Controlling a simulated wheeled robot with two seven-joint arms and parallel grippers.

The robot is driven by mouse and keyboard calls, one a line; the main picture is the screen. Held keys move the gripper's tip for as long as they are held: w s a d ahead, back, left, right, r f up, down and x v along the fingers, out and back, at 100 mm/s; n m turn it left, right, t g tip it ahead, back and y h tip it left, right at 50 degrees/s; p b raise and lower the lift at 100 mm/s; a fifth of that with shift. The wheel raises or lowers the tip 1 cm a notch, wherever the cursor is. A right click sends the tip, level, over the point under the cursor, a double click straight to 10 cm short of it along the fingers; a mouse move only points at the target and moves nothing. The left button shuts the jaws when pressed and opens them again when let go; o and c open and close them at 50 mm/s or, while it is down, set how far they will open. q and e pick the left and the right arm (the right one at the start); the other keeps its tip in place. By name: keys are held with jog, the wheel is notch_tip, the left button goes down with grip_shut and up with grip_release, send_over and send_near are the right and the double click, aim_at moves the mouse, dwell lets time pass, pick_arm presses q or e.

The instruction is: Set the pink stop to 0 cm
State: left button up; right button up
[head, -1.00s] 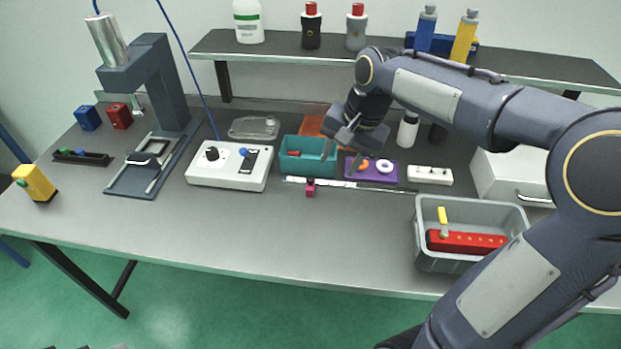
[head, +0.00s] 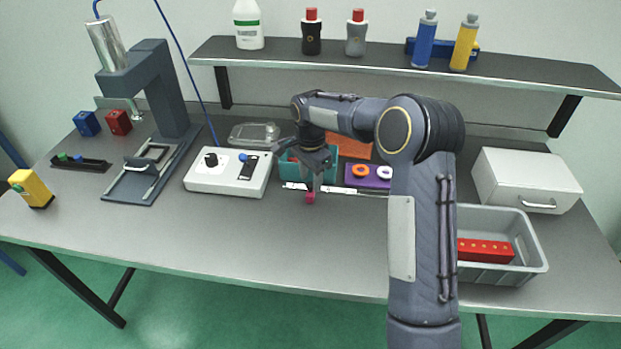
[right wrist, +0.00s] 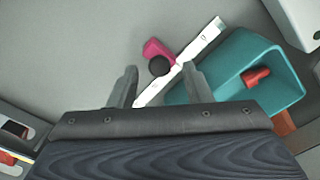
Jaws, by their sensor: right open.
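The pink stop (head: 311,198) sits on a white ruled rail (head: 345,190) near its left end. In the right wrist view the pink stop (right wrist: 155,47) has a round dark knob (right wrist: 159,67) and sits against the rail (right wrist: 206,44). The scale marks are too small to read. My right gripper (head: 316,181) is above the stop. In its wrist view the open fingers (right wrist: 160,84) stand either side of the line to the knob, with nothing held between them. My left gripper is not in view.
A teal bin (head: 293,166) stands right behind the rail, close to the gripper. A purple tray (head: 371,183) with rings lies to its right, and a white control box (head: 229,171) to its left. A grey crate (head: 536,262) is at the right. The front table is clear.

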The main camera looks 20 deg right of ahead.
jog(key=shift+f, duration=0.65)
grip_shut()
jog(key=w+a, duration=0.1)
jog(key=a, duration=0.1)
jog(key=w+a+p, duration=0.1)
jog(key=a, duration=0.1)
jog(key=w+a, duration=0.1)
jog(key=a, duration=0.1)
jog(key=shift+w+r, duration=0.1)
jog(key=shift+w, duration=0.2)
grip_release()
jog(key=shift+w+a, duration=0.1)
